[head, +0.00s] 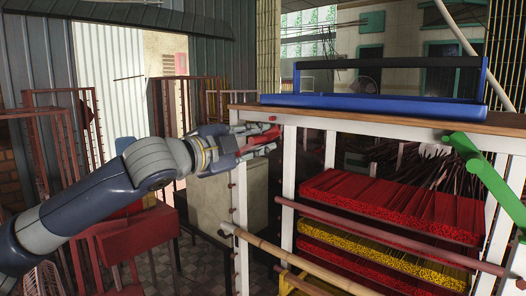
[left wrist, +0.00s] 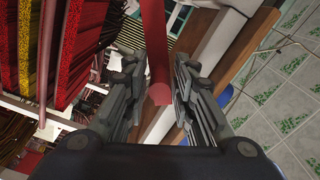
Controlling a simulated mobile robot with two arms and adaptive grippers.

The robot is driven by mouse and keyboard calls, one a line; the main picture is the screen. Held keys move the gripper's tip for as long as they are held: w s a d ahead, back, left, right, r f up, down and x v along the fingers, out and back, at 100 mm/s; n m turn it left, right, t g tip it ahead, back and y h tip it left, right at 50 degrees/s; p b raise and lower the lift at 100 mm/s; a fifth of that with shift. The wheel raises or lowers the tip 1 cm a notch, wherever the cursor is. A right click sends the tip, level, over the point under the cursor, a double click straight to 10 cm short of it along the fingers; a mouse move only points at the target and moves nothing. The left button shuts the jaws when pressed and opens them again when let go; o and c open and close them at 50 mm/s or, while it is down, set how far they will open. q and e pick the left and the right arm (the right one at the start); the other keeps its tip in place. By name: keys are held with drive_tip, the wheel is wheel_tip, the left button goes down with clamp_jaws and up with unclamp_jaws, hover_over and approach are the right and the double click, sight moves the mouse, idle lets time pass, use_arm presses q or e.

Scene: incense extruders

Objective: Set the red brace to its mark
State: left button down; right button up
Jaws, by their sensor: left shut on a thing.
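In the left wrist view the red brace (left wrist: 155,45) runs away between the two fingers. My left gripper (head: 258,143) is shut on it, beside the white rack post; it also shows in the left wrist view (left wrist: 156,72). The fingers hide part of the brace, and I cannot tell whether it touches the rack. I cannot make out its mark. My right gripper is not in view.
The rack has a wooden top (head: 400,121) bearing a blue tray (head: 372,105) with a dark handle. Red incense bundles (head: 390,203) and yellow ones (head: 375,250) lie on its shelves. A green brace (head: 487,175) slants at the right. Red chairs (head: 145,232) stand behind my left arm.

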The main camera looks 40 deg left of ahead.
use_arm(q)
drive_tip(key=shift+a+r+n, duration=0.25)
drive_tip(key=shift+a+r, duration=0.05)
drive_tip(key=shift+r, duration=0.2)
drive_tip(key=shift+a+r+n, duration=0.25)
drive_tip(key=shift+r, duration=0.25)
drive_tip(key=shift+a+r+n, duration=0.3)
drive_tip(key=shift+n, duration=0.2)
drive_tip(key=c, duration=1.5)
unclamp_jaws()
drive_tip(key=shift+c, duration=0.2)
drive_tip(key=shift+w+f, duration=0.1)
drive_tip(key=shift+f, duration=0.15)
drive_tip(key=shift+d+f, duration=0.15)
